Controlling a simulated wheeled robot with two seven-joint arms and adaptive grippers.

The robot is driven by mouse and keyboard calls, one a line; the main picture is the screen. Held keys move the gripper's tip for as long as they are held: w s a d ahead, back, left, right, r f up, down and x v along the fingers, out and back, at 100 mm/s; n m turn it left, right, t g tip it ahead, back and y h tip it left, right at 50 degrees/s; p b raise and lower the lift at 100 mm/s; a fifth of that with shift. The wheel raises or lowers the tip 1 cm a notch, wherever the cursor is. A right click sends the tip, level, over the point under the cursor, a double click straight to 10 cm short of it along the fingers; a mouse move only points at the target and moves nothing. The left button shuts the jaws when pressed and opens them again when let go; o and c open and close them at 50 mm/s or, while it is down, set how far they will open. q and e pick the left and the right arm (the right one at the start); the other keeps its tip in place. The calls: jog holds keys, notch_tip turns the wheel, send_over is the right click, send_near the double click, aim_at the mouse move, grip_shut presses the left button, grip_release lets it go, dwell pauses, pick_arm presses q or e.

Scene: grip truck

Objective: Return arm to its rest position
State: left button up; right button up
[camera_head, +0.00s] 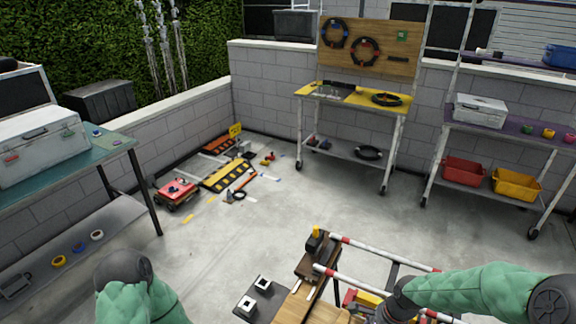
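My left arm (135,292), in a green padded sleeve, shows at the bottom left; its gripper is out of view. My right arm (480,290), in the same green sleeve, reaches in from the right edge over a wooden-topped cart at the bottom. Its dark wrist end (398,300) is low over the cart's right part, and its fingers cannot be made out. The cart (310,265) has red-and-white striped rails (385,252) and a yellow-topped dark piece (315,237). Red and yellow parts (362,300) show beside the wrist.
A teal table (110,142) with a grey case (40,145) stands at the left. A yellow workbench (312,92) stands at the back, and a purple-topped shelf (520,130) with red (462,170) and yellow bins (515,185) at the right. A small red cart (176,192) stands on the floor. The middle floor is clear.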

jog(key=s+a+f+n+y, duration=0.1)
jog(key=s+a+f+n, duration=0.55)
jog(key=f, duration=0.35)
jog(key=s+a+f+n+y, duration=0.1)
jog(key=s+a+f+n, duration=0.5)
jog(key=f, duration=0.4)
jog(key=shift+n, duration=0.35)
jog(key=f+b, duration=0.1)
jog(key=b, duration=0.1)
jog(key=w+f+b, duration=0.1)
jog(key=f+b, duration=0.3)
jog(key=shift+w+a+b, duration=0.35)
jog(key=shift+a+b, duration=0.05)
